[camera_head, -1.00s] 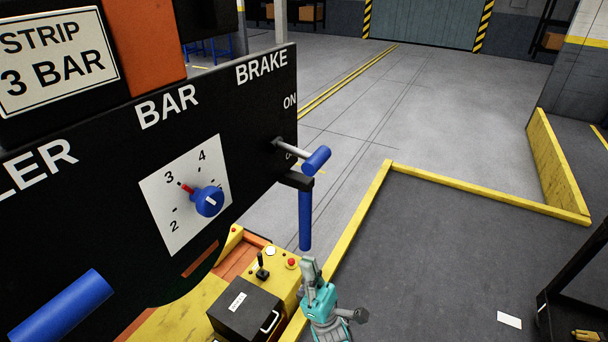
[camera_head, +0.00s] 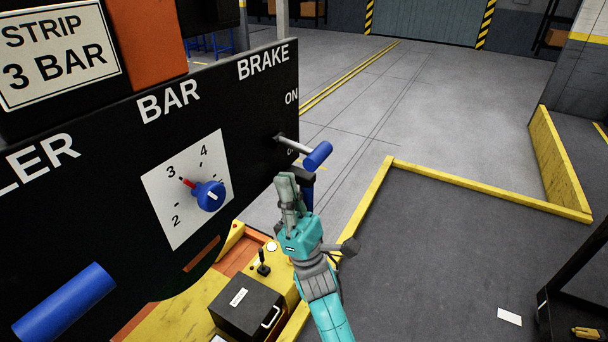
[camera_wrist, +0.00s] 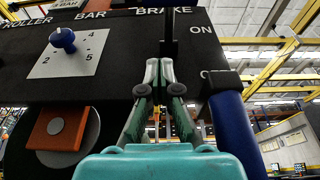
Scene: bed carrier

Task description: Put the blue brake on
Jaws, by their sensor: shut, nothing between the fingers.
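The black panel (camera_head: 115,165) carries the words BRAKE and ON. Below them a grey rod sticks out with a short blue handle (camera_head: 318,155) at its end. A black bracket and an upright blue bar (camera_head: 307,195) hang just below it, partly hidden behind my gripper. My gripper (camera_head: 287,180) is shut and empty, pointing up, below the blue handle and to its left in the picture. In the wrist view the fingers (camera_wrist: 162,72) are together in front of the panel below BRAKE, and the blue bar (camera_wrist: 238,130) slants down at the right, apart from them.
A blue knob (camera_head: 208,196) with a red pointer sits on a white dial left of my gripper. Another blue cylinder (camera_head: 65,303) is at the lower left. A yellow console with a black box (camera_head: 245,305) lies below. Open grey floor extends to the right.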

